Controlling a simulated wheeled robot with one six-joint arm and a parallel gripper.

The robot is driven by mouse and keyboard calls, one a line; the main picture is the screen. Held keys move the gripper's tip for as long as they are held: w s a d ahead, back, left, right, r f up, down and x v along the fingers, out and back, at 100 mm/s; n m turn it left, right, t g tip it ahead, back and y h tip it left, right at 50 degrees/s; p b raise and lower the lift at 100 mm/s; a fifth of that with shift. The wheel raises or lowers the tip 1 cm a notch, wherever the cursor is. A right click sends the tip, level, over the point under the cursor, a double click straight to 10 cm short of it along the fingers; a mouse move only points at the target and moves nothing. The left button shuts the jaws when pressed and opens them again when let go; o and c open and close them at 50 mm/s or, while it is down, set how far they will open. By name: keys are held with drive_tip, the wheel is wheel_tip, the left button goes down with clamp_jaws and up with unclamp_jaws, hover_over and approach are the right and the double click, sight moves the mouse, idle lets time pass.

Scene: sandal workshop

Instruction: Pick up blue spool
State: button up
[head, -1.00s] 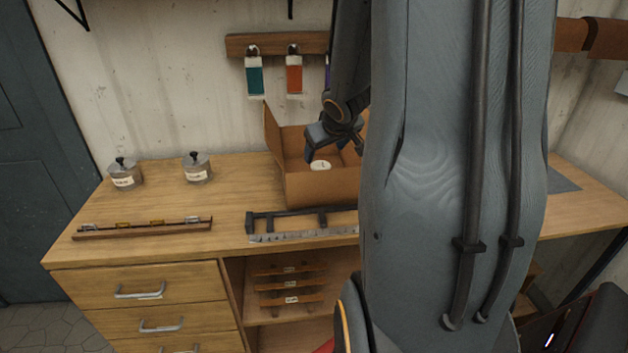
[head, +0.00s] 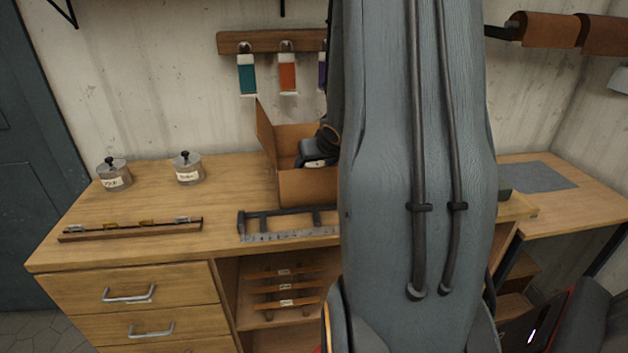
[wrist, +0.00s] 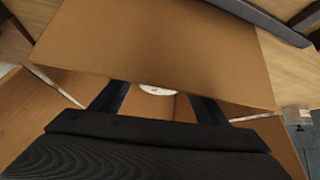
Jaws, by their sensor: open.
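A round white-topped item (wrist: 157,90) lies inside an open cardboard box (head: 308,188) on the workbench. Only part of its white top with a small dark mark shows in the wrist view, and no blue side is visible, so I cannot tell its colour. My gripper (wrist: 158,101) reaches down into the box, with its two dark fingers apart on either side of the white top. Nothing is visibly held. In the head view my gripper (head: 318,156) is partly hidden by the box wall and my arm.
A cardboard flap (wrist: 155,45) stands close to my fingers in the wrist view. A dark rack with a ruler-like strip (head: 290,225) lies in front of the box. Two lidded jars (head: 188,168) and a long wooden strip (head: 130,229) are on the left.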

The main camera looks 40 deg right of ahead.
drive_tip(key=shift+w+f, duration=0.15)
drive_tip(key=c, duration=1.2)
